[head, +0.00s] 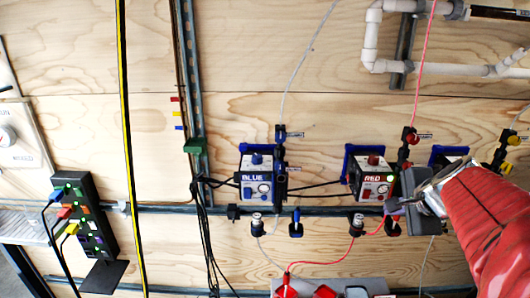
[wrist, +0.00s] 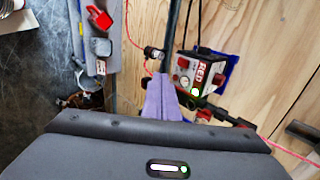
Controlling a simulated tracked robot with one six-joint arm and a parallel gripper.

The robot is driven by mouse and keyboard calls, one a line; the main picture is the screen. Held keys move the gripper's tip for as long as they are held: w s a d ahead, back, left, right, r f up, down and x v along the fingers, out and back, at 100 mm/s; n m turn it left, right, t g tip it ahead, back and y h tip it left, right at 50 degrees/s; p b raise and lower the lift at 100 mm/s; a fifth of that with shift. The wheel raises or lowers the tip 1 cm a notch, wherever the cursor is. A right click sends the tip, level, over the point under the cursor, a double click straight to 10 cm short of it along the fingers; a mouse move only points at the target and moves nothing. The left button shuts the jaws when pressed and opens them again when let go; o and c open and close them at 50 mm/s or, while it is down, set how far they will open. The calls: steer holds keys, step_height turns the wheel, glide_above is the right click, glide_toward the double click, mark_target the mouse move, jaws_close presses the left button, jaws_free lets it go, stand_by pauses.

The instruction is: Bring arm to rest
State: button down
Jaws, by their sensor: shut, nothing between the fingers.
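My gripper (head: 393,205) is at the right in the head view, at the end of my red-sleeved arm, in front of the plywood wall. It is shut and empty. In the wrist view the purple fingers (wrist: 166,101) are together, with nothing between them. They show just left of the box labelled RED (wrist: 201,76) in that view. In the head view the RED box (head: 371,178) is left of and slightly above my gripper. I cannot tell whether the fingertips touch anything.
A box labelled BLUE (head: 256,177) is mounted further left. A dark rail (head: 330,209) with valves runs below the boxes. Red and clear tubes hang around my gripper. White pipes (head: 371,45) are at the upper right. A black power strip (head: 85,215) is at the left.

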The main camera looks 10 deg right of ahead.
steer(key=s+a+f+n+g+y, duration=0.1)
steer(key=s+a+f+n+y, duration=0.1)
steer(key=a+n, duration=1.1)
steer(key=s+a+f+n+g, duration=0.1)
steer(key=s+a+f+n, duration=0.2)
steer(key=s+a+n, duration=0.5)
steer(key=shift+s+a+g, duration=0.4)
steer(key=shift+s+a, duration=0.1)
steer(key=shift+a, duration=2.4)
